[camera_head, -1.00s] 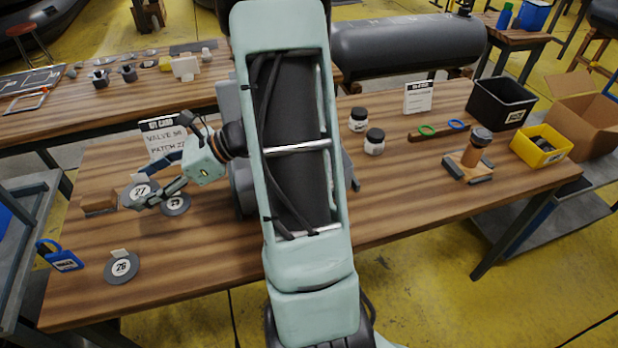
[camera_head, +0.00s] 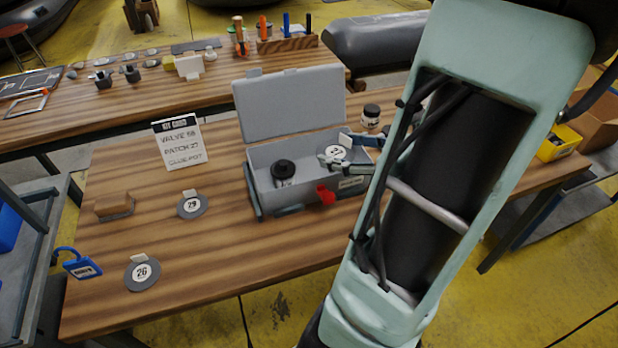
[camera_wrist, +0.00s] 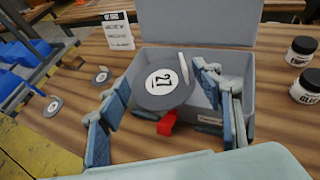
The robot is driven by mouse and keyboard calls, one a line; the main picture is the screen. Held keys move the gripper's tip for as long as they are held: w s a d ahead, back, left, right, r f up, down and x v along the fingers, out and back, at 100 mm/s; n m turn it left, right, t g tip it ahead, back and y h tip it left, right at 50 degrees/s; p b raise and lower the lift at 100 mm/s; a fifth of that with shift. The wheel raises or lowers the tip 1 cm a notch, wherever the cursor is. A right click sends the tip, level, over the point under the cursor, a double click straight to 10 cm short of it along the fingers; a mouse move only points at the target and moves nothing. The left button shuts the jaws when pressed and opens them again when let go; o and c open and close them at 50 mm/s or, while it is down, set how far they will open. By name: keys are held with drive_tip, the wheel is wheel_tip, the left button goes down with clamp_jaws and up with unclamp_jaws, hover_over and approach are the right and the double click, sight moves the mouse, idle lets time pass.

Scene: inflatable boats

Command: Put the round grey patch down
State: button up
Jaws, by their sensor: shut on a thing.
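The round grey patch (camera_head: 334,151) marked 27 is at the right part of the open grey kit box (camera_head: 318,203). My gripper (camera_head: 345,160) is shut on this patch. In the wrist view the patch (camera_wrist: 161,101) lies between the two blue-grey fingers and hides part of the box (camera_wrist: 205,112) inside. I cannot tell whether it touches the box floor. A black round part (camera_head: 284,168) sits in the left of the box. A card (camera_head: 180,144) reads valve 58, patch 27, glue pot.
Grey patches marked 29 (camera_head: 192,206) and 26 (camera_head: 142,272) lie on the table left of the box. A brown block (camera_head: 114,206) is farther left. The raised lid (camera_head: 290,105) stands behind the box. A red latch (camera_head: 325,194) is on its front. Jars (camera_wrist: 301,50) stand right.

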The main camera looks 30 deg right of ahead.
sight(346, 142)
drive_tip(key=shift+s+d+r+m+h, duration=0.1)
drive_tip(key=shift+s+d+m+h, duration=0.2)
drive_tip(key=shift+s, duration=0.2)
drive_tip(key=shift+s+d+r+m+h, duration=0.1)
drive_tip(key=shift+s+d+m+h, duration=0.15)
drive_tip(key=shift+s, duration=0.2)
drive_tip(key=w+d+f+b, duration=0.1)
drive_tip(key=w, duration=0.1)
drive_tip(key=w+d+f+b, duration=0.1)
drive_tip(key=w+f+b, duration=0.1)
drive_tip(key=w, duration=0.1)
drive_tip(key=w+d+f+b, duration=0.1)
drive_tip(key=w+d, duration=0.1)
drive_tip(key=shift+w+f+b, duration=0.25)
drive_tip(key=shift+w+b, duration=0.05)
drive_tip(key=shift+b, duration=0.05)
drive_tip(key=w+f+b, duration=0.1)
drive_tip(key=f+b, duration=0.1)
drive_tip(key=w+d+f+b, duration=0.1)
drive_tip(key=w+f+b, duration=0.1)
drive_tip(key=f, duration=0.1)
drive_tip(key=w+d+f+b, duration=0.1)
drive_tip(key=f+b, duration=0.2)
drive_tip(key=shift+w+d+f, duration=0.1)
drive_tip(key=shift+w+d, duration=0.15)
drive_tip(key=shift+w, duration=0.1)
drive_tip(key=shift+f, duration=0.1)
drive_tip(key=shift+f, duration=0.15)
